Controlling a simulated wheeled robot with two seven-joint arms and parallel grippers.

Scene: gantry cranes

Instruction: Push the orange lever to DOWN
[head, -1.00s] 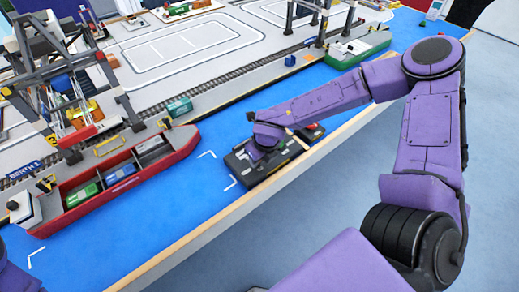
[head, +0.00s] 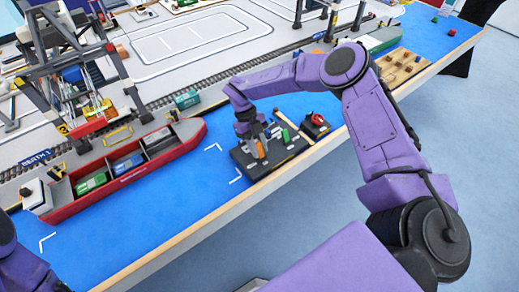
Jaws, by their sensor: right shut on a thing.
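The orange lever (head: 260,149) stands on a dark control box (head: 288,153) at the front edge of the blue table surface. My right gripper (head: 257,141) reaches down from the upper right over the left part of the box and is shut on the orange lever. Its fingers hide part of the lever. The lever's markings are too small to read. Only a piece of my left arm shows at the lower left; its gripper is out of view.
A red button (head: 317,119) on a dark base and a tan bar (head: 290,124) are right of the lever. A red ship (head: 125,172) lies to the left, below a gantry crane (head: 75,75). A wooden peg board (head: 402,67) lies at the right.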

